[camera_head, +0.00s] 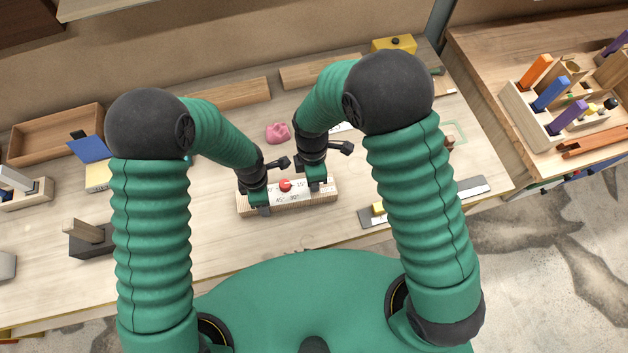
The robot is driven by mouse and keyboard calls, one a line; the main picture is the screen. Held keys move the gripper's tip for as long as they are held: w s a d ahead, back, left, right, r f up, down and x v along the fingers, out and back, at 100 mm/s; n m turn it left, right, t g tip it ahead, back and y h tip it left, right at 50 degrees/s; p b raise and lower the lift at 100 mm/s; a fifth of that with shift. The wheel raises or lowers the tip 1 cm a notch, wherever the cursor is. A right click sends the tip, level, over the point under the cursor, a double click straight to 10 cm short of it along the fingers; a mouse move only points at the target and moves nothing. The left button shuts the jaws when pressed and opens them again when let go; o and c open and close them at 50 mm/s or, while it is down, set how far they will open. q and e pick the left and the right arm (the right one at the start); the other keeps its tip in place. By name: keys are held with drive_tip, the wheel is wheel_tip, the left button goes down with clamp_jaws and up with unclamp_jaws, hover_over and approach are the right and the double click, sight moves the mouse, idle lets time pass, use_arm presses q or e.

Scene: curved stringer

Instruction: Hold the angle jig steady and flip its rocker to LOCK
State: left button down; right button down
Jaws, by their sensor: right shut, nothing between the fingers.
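The angle jig (295,202) is a pale wooden block with angle marks on a white face, lying on the bench in front of me. A small red part (285,185) shows on its top between my two grippers; I cannot tell if it is the rocker or which way it is set. My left gripper (263,209) is at the left part of the jig, and whether its fingers grip the wood is not clear. My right gripper (316,187) is shut and empty over the jig's right part, close to it. The LOCK mark cannot be made out.
A pink lump (278,132) lies behind the jig. A ruler-like strip (465,190) with a yellow piece (378,208) lies to the right. A dark block with a wooden peg (90,238) stands at left. An open wooden tray (58,135) is at back left.

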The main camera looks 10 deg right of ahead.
drive_tip(key=shift+s+f, duration=0.4)
drive_tip(key=shift+f, duration=0.15)
drive_tip(key=shift+s+f, duration=0.2)
drive_tip(key=shift+s, duration=0.35)
drive_tip(key=shift+w, duration=0.1)
drive_tip(key=shift+w+r, duration=0.15)
drive_tip(key=shift+w, duration=0.4)
wheel_tip(320, 180, up, 15)
drive_tip(key=shift+a, duration=0.1)
drive_tip(key=shift+w, duration=1.1)
